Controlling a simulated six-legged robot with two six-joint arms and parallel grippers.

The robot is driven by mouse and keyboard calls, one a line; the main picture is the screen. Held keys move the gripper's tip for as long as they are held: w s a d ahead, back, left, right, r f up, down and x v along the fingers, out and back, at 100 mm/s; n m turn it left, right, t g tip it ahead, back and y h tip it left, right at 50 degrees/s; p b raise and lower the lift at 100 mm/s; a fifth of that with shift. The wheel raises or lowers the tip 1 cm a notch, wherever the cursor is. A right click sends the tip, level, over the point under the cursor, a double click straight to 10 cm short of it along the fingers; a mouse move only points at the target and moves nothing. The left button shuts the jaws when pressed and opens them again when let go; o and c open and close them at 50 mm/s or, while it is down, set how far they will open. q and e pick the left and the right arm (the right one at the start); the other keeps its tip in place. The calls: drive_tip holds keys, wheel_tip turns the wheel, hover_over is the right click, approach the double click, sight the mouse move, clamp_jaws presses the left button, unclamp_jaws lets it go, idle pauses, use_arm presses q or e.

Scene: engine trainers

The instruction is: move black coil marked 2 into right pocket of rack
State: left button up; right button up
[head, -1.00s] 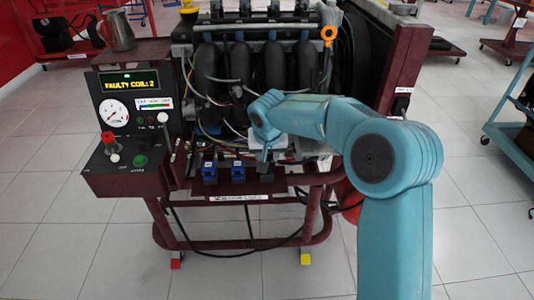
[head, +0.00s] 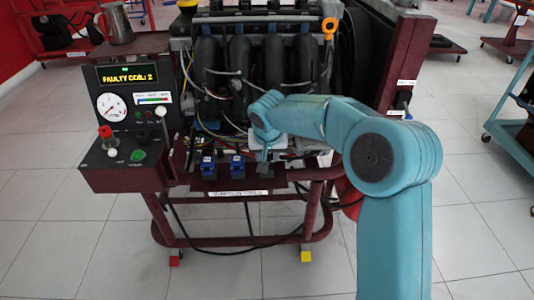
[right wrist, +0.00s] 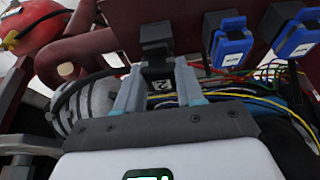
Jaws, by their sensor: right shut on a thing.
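My right gripper (right wrist: 158,84) is shut on a black coil (right wrist: 156,42), with a small white 2 mark low between the fingers in the right wrist view. In the head view this gripper (head: 264,154) is at the right part of the dark red rack (head: 270,183), and the coil is hard to make out there. Two blue coils (head: 207,167) (head: 237,167) stand in the rack to its left. The coil's far end overlaps the rack's panel (right wrist: 182,18); I cannot tell whether it sits in the right pocket. My left gripper is not in view.
The engine (head: 258,62) with loose wires is behind the rack. A control box (head: 130,110) with a gauge and "FAULTY COIL: 2" display is at left. The floor in front is clear.

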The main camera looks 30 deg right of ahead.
drive_tip(key=shift+f, duration=0.25)
drive_tip(key=shift+f+b, duration=0.55)
drive_tip(key=shift+b, duration=0.1)
drive_tip(key=o, duration=1.5)
drive_tip(key=shift+o, duration=0.2)
drive_tip(key=shift+r, duration=0.15)
drive_tip(key=shift+r+p, duration=1.15)
drive_tip(key=shift+r, duration=0.2)
drive_tip(key=shift+r, duration=0.1)
